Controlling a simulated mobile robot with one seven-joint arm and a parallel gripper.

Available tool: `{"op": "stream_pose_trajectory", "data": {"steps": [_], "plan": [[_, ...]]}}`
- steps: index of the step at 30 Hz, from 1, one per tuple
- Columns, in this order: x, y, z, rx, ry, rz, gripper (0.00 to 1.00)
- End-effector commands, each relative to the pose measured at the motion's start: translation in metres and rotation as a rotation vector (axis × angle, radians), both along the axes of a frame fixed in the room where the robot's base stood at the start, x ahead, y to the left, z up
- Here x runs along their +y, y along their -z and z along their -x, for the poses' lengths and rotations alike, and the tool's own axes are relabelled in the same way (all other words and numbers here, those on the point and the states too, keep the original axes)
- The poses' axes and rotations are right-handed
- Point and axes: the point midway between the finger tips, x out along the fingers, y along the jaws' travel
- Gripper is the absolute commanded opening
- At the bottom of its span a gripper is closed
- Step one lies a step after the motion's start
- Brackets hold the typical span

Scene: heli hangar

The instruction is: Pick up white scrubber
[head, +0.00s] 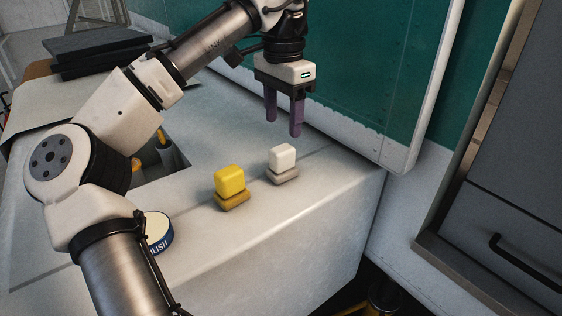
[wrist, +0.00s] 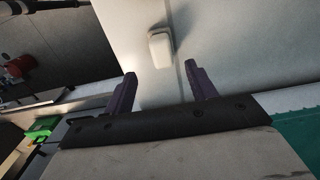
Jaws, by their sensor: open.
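The white scrubber (head: 283,160) stands on the light counter near its right end, a white block on a pale grey-beige base. In the wrist view the white scrubber (wrist: 161,48) lies beyond the fingertips, roughly midway between them. My gripper (head: 284,131) is open and empty, fingers pointing down, above the counter and apart from the scrubber. In the wrist view my gripper (wrist: 160,70) shows both purple fingers spread with nothing between them.
A yellow scrubber (head: 231,186) stands close to the left of the white one. A round polish tin (head: 159,232) lies further left, partly behind my arm. The counter (head: 300,222) ends at the right. A green wall panel (head: 365,75) rises behind.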

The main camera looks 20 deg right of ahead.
Motion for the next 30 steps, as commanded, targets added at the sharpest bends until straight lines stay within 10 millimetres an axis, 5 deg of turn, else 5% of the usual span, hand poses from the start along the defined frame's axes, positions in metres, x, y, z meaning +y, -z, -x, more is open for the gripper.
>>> {"op": "stream_pose_trajectory", "data": {"steps": [6, 14, 24, 30], "plan": [[0.0, 0.033, 0.0, 0.001, 0.001, 0.003, 0.56], [0.0, 0.046, 0.0, -0.002, -0.002, 0.002, 0.56], [0.001, 0.09, -0.002, -0.004, -0.002, 0.003, 0.56], [0.0, 0.094, -0.001, -0.003, -0.002, 0.003, 0.56]]}}
